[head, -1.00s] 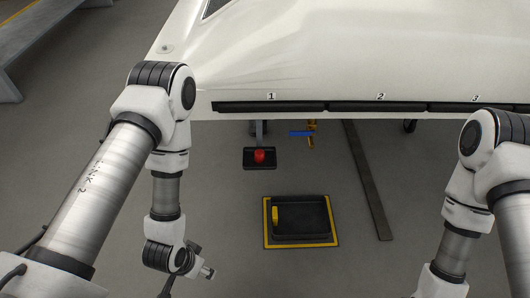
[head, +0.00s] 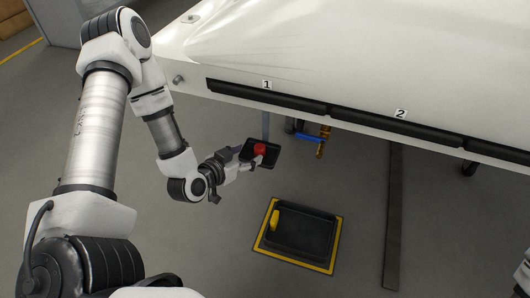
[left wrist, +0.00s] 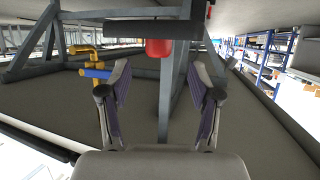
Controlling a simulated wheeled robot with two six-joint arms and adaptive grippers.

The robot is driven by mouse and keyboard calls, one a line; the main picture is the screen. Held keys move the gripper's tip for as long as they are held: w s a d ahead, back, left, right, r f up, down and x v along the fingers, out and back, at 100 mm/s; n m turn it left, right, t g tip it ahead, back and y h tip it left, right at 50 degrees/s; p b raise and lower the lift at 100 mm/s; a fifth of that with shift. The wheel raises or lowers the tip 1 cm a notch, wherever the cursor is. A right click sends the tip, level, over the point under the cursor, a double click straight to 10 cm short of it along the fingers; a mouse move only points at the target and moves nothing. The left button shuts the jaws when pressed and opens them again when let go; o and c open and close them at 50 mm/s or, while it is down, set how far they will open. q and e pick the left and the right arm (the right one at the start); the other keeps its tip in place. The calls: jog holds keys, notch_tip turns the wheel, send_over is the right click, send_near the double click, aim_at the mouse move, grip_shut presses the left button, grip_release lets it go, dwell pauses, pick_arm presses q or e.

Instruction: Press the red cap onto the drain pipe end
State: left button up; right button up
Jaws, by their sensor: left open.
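The red cap (head: 259,148) sits on a small black tray (head: 272,157) beneath the white body. My left gripper (head: 254,162) is at the tray, with its fingertips close to the cap. In the left wrist view, the gripper (left wrist: 161,75) is open with nothing between its fingers, and the red cap (left wrist: 159,48) shows just beyond the fingertips, against the black tray (left wrist: 150,29). The brass drain pipe (head: 323,145) with a blue lever (head: 309,138) is to the right of the cap. In the left wrist view, the pipe (left wrist: 85,50) is at the left. My right gripper is out of view.
A black bin (head: 303,231) with a yellow border lies on the floor, holding a yellow item (head: 275,220). A dark strip (head: 394,220) runs along the floor to the right. The white body's edge (head: 345,124) overhangs the cap and pipe. Floor between the tray and bin is clear.

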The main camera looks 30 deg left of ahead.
aim_at(258, 148)
pick_arm(q)
jog(key=b+x, duration=0.3)
jog(key=x, duration=0.3)
jog(key=shift+s+d, duration=0.1)
jog(key=shift+w+f, duration=0.1)
jog(key=shift+w, duration=0.25)
jog(key=c, duration=0.9)
jog(key=shift+r, duration=0.2)
